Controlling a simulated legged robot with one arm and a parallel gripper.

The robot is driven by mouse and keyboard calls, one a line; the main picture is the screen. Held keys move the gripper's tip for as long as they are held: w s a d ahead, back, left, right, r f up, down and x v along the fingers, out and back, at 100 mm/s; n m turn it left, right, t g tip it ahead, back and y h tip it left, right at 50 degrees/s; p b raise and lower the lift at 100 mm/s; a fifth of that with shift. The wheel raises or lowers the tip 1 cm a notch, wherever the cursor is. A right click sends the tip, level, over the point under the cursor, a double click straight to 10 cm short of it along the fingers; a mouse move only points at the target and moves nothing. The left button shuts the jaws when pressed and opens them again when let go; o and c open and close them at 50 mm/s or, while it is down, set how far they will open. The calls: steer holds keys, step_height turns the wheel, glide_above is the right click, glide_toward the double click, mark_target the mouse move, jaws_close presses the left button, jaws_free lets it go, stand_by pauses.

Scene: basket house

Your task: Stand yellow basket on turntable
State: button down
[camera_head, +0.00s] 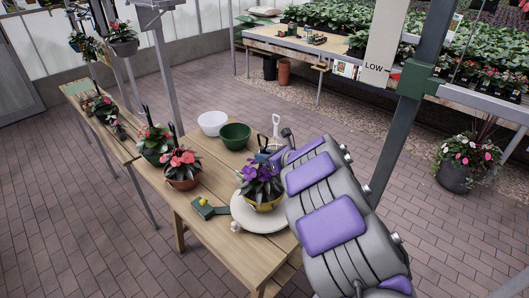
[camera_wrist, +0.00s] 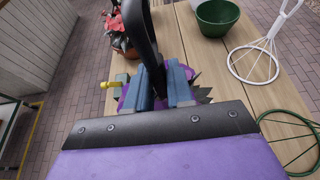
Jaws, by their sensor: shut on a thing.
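The yellow basket (camera_head: 264,206) holds purple flowers and dark leaves. It is upright over the middle of the round white turntable (camera_head: 280,222) on the wooden table. I cannot tell whether its base touches the disc. My gripper (camera_head: 268,153) is above the flowers, with my arm coming in from the right. In the wrist view my gripper's blue fingers (camera_wrist: 166,90) are shut on the basket's black handle (camera_wrist: 143,42). The purple flowers there are mostly hidden under the fingers.
A green tool with a yellow knob (camera_head: 207,208) lies left of the turntable. Baskets with red flowers (camera_head: 184,165) and pink flowers (camera_head: 153,142) stand farther left. A white bowl (camera_head: 212,123), a green bowl (camera_head: 235,136) and a white wire hanger (camera_head: 276,126) are behind. A metal post (camera_head: 398,140) rises right.

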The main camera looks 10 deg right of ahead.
steer(key=shift+f, duration=0.15)
steer(key=c, duration=1)
jaws_free()
steer(key=shift+s, duration=0.1)
steer(key=p+v, duration=0.1)
steer(key=v, duration=1.1)
